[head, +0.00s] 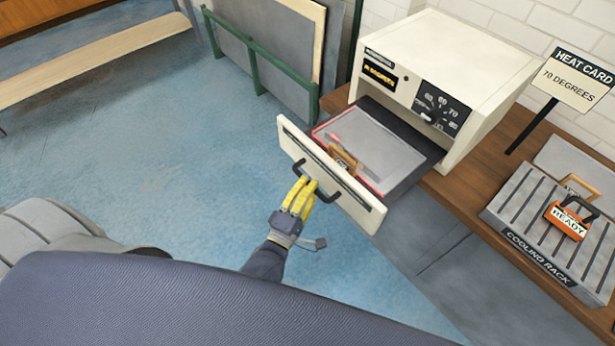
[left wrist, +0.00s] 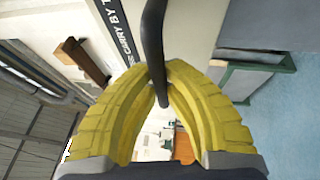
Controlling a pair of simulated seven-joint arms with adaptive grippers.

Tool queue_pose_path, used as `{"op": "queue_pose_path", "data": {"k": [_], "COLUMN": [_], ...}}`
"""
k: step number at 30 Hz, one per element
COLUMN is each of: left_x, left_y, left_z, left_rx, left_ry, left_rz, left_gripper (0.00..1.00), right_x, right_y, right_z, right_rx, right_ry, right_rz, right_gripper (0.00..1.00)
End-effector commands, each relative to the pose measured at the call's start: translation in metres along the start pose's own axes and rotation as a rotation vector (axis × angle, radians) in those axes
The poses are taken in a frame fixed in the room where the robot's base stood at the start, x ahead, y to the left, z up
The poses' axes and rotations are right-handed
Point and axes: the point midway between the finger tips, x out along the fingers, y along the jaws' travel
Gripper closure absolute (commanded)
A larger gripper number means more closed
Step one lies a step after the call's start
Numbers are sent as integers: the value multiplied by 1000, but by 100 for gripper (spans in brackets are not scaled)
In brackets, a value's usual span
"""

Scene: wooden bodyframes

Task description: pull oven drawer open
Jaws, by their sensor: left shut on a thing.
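The oven (head: 445,75) is a cream box with a dial on a wooden bench. Its drawer (head: 300,143) stands out from the oven's front. Inside the drawer are a grey tray with a red edge (head: 375,150) and a small brown wooden piece (head: 343,158). My left gripper (head: 304,187), with yellow fingers, is shut on the black drawer handle (head: 330,190) at its left part. In the left wrist view the yellow fingers (left wrist: 162,95) close around the dark handle bar (left wrist: 153,40). My right gripper is not in view.
A cooling rack (head: 520,235) with an orange "ready" tag (head: 570,220) sits on the bench (head: 460,190) at right. A heat card sign (head: 578,80) reads 70 degrees. Grey panels in a green rack (head: 262,65) stand behind. The blue floor left of the drawer is clear.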

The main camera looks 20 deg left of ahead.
Motion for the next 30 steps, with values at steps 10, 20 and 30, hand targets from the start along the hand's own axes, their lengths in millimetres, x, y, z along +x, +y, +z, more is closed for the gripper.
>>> {"op": "queue_pose_path", "data": {"k": [10, 20, 30], "left_x": [-1, -1, -4], "left_y": [3, 2, 1], "left_z": [-3, -1, 0], "left_rx": [0, 0, 0], "left_ry": [-1, -3, -7], "left_rz": [7, 5, 2], "left_gripper": [100, 69, 64], "right_x": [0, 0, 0], "right_y": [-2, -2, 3], "right_z": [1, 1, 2], "right_rx": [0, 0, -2], "right_ry": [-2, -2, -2], "right_rz": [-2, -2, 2], "right_gripper": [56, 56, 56]}}
